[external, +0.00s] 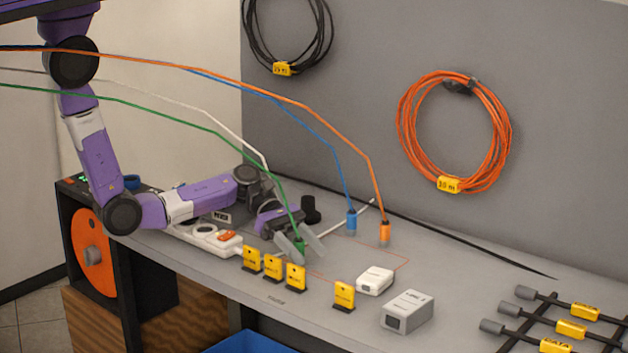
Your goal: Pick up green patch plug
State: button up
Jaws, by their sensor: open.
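The green patch plug (300,247) stands on the grey bench in the external view, with its green cable rising up and to the left. My gripper (301,246) is low over the bench, its two pale fingers spread apart. The plug shows between the fingers, one finger to its left and one to its right. The picture does not show clearly whether either finger touches it.
A blue plug (351,222) and an orange plug (384,233) stand behind to the right on their cables. A white cable hangs beside my wrist. Yellow tags (272,265) line the front. A white box (375,280) and a grey box (407,311) stand right.

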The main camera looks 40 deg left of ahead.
jog(key=shift+c, duration=0.2)
grip_shut()
